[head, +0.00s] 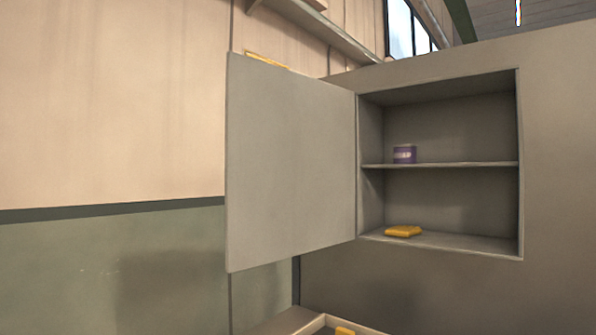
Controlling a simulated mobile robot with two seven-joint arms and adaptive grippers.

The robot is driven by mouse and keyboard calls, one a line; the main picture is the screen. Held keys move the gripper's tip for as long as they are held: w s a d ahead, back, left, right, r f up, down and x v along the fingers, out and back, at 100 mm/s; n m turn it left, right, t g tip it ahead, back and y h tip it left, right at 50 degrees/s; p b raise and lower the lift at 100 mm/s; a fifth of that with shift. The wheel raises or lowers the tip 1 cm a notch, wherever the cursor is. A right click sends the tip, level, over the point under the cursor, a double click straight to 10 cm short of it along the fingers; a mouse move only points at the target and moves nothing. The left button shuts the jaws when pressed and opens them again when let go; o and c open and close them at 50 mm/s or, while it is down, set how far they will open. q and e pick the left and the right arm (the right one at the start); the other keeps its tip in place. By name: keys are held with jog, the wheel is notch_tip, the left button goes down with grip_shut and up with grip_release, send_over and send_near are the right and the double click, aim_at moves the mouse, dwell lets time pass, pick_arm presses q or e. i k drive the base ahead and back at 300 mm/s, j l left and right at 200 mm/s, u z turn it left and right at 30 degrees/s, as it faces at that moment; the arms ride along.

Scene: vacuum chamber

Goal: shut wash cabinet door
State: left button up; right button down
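The wash cabinet (442,172) is a grey recess in a grey wall panel, with one shelf across its middle. Its grey door (290,162) is hinged on the left side of the opening and stands wide open, swung out to the left. A purple can or jar (404,154) stands on the shelf. A yellow item (403,231) lies on the cabinet floor. Neither of my grippers is in the head view.
A pale-edged tray or basin (305,323) with a yellow item (345,331) shows at the bottom, below the door. Another yellow item (265,60) shows above the door's top edge. A wall ledge (325,28) runs above. The space before the opening looks clear.

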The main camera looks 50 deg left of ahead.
aim_at(289, 173)
jog(key=k+j, duration=0.1)
jog(key=j, duration=0.45)
jog(key=k+j, duration=0.1)
jog(key=j, duration=0.95)
jog(key=k+j, duration=0.15)
jog(key=j, duration=0.35)
jog(key=k+j, duration=0.1)
jog(key=j, duration=0.45)
jog(key=k+j, duration=0.1)
jog(key=j, duration=0.95)
jog(key=k+z, duration=0.05)
